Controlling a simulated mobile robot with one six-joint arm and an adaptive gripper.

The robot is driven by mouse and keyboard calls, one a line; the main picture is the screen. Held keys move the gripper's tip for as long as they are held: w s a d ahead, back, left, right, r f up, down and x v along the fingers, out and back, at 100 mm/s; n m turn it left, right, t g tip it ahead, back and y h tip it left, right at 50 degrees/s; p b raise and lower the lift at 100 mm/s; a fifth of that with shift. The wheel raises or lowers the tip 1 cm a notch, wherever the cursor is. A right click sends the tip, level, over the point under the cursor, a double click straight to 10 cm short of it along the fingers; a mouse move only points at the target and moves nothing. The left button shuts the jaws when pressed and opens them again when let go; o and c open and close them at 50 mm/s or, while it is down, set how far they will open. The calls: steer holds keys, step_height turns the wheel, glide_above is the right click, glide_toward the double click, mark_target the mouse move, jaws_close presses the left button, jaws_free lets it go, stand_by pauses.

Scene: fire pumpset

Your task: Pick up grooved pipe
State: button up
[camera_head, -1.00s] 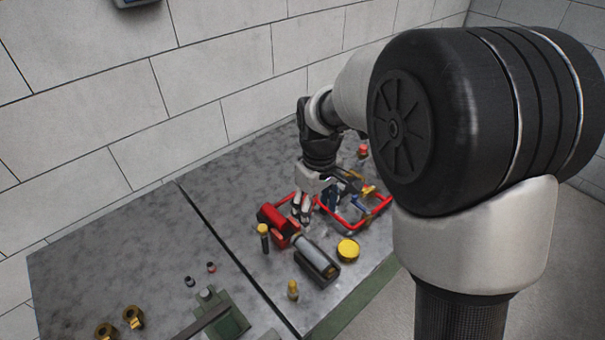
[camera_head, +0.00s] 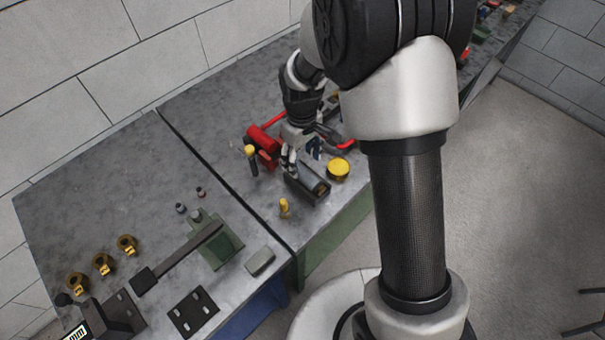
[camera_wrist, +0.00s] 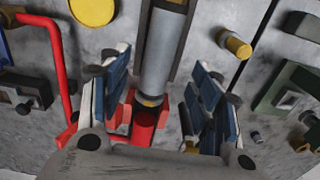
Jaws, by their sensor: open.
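A grey cylinder, which looks like the grooved pipe (camera_wrist: 165,50), lies in a dark holder (camera_wrist: 188,38) on the workbench. In the head view the grooved pipe (camera_head: 310,181) is partly hidden behind my gripper (camera_head: 291,165), which is at its far-left end. In the wrist view my gripper (camera_wrist: 155,92) is open and empty. Its blue-padded fingers stand apart on either side of the pipe's near end, with a gap on each side. I cannot tell the height of the fingers above the bench.
A red cylindrical part (camera_head: 262,138) sits beside the holder. A yellow disc (camera_head: 338,168) and a yellow-topped piece (camera_head: 251,155) stand close by. A red bent tube (camera_wrist: 62,70) lies left in the wrist view. A green vise-like tool (camera_head: 222,245) is on the left bench.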

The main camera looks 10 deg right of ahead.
mark_target(302, 170)
step_height(302, 170, down, 5)
steer(key=shift+d+r+b, duration=0.1)
steer(key=shift+b, duration=0.75)
steer(key=shift+c, duration=0.3)
jaws_close()
